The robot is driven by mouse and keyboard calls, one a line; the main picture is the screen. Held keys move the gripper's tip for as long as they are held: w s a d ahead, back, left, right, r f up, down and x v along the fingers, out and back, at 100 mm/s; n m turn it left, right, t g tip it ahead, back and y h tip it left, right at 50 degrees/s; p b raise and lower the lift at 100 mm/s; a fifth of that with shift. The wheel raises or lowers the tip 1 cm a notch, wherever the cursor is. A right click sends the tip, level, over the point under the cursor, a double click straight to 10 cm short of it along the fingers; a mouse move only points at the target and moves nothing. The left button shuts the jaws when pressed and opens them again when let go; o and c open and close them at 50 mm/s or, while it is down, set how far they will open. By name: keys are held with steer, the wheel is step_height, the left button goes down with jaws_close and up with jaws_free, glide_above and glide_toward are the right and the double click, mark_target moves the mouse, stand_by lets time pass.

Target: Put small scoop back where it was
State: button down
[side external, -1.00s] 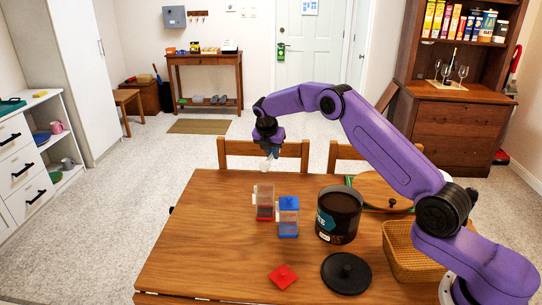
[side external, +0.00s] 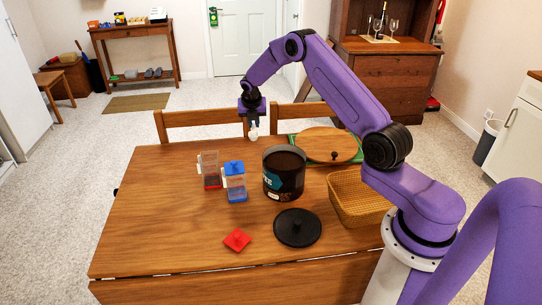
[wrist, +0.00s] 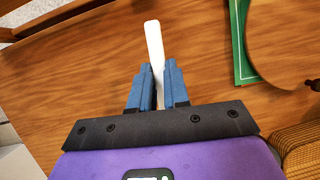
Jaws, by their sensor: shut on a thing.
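My gripper (side external: 253,120) is shut on the small white scoop (side external: 253,134) and holds it above the far side of the table, left of and behind the open dark canister (side external: 284,186). In the wrist view my gripper (wrist: 158,85) grips the white scoop (wrist: 153,42) between blue fingers, with a long pale piece sticking out past the tips. The canister stands upright with brown contents showing inside. Its black round lid (side external: 298,228) appears to be the one lying on the table in front. The scoop's far details are too small to tell.
A clear container with a red base (side external: 210,182) and one with a blue lid (side external: 235,168) stand left of the canister. A red lid (side external: 237,239) lies in front. A wicker basket (side external: 355,205) and a round wooden board (side external: 325,143) are right. The table's left side is clear.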

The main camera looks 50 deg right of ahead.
steer(key=shift+n, duration=0.6)
steer(key=s+d+f, duration=0.1)
steer(key=d+f, duration=0.1)
steer(key=s+d+f, duration=0.1)
steer(key=s+f, duration=0.1)
steer(key=f, duration=0.1)
steer(key=s+d+f, duration=0.2)
steer(key=f, duration=0.1)
steer(key=shift+d, duration=0.35)
steer(key=shift+f, duration=2.3)
steer(key=shift+f, duration=0.1)
steer(key=c, duration=1.1)
jaws_free()
